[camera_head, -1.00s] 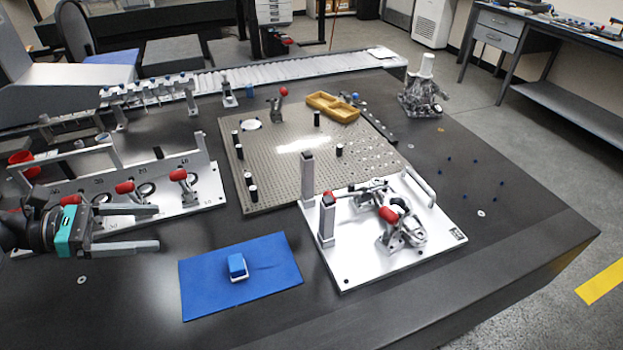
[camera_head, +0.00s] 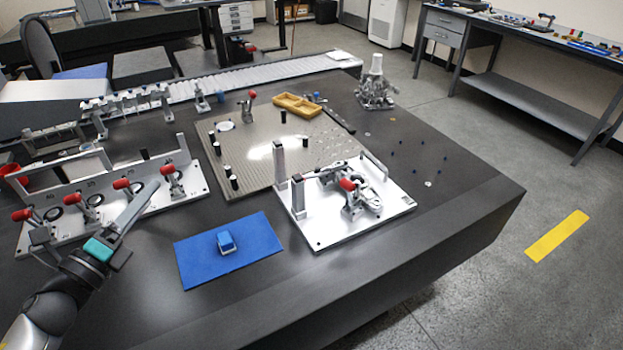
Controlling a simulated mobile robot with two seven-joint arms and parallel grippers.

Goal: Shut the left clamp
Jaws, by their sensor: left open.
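A silver fixture plate (camera_head: 325,236) in the middle right carries two upright posts and metal toggle clamp hardware. One clamp's red handle (camera_head: 347,184) lies low across the plate. A long plate (camera_head: 190,189) at left carries a row of red-handled clamps, such as the rightmost clamp (camera_head: 172,180); their handles stick up at a slant. I cannot tell which clamp is the left clamp. My left gripper (camera_head: 138,204) is open, its fingers pointing up and right in front of this row, overlapping it in view. Contact cannot be told. My right gripper is not in view.
A blue mat (camera_head: 195,268) with a small blue-and-white block (camera_head: 226,242) lies at front. A perforated plate (camera_head: 255,178) with black pegs and a yellow tray (camera_head: 297,105) lies behind. The dark table top is clear around the mat and at the front right.

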